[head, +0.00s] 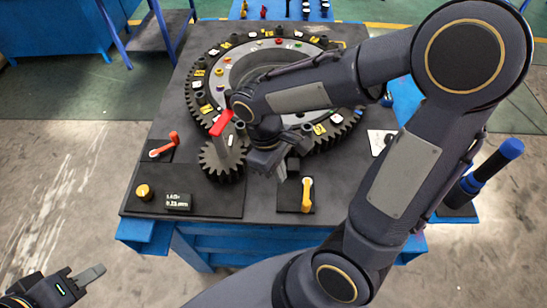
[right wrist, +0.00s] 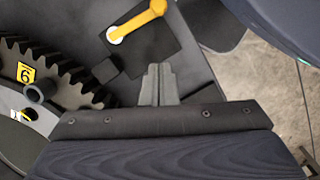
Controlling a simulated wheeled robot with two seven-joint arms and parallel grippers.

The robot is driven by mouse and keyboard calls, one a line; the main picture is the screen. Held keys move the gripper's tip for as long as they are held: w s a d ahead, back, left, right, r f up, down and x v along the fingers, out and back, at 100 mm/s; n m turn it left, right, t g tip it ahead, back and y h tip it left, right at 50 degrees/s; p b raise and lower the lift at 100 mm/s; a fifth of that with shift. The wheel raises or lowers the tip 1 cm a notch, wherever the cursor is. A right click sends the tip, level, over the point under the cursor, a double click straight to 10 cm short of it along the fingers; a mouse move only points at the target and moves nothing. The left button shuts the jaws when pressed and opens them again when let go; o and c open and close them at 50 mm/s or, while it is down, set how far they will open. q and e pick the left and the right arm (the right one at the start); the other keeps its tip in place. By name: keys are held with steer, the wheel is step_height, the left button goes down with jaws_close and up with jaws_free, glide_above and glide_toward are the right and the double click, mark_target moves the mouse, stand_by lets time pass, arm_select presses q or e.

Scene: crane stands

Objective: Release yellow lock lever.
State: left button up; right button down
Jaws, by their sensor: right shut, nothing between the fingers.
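The yellow lock lever (head: 307,193) stands on a small dark square plate (head: 290,207) near the front edge of the table. In the right wrist view the yellow lever (right wrist: 138,22) lies at the top, with a pale round pivot at its left end. My right gripper (head: 282,172) is shut and empty, just left of and above the lever in the head view. In the right wrist view its closed fingers (right wrist: 158,75) point toward the plate, apart from the lever. My left gripper (head: 85,278) is at the lower left, away from the table; its jaw gap is unclear.
A large ring gear (head: 205,105) with numbered tags lies behind. A small gear (head: 222,165) with a red-handled lever (head: 221,122), a red lever (head: 165,145), a yellow knob (head: 143,191) and a display box (head: 178,201) stand to the left.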

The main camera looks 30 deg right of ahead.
steer(key=v, duration=0.4)
steer(key=shift+w+f, duration=0.1)
steer(key=shift+w, duration=0.05)
steer(key=shift+a, duration=0.1)
steer(key=s+r+m+t+y, duration=0.4)
steer(key=s+m+t+y, duration=0.1)
steer(key=s+m+t, duration=0.2)
steer(key=shift+s+d+m+t, duration=0.3)
steer(key=shift+d+m+t, duration=0.1)
steer(key=shift+d+t, duration=0.15)
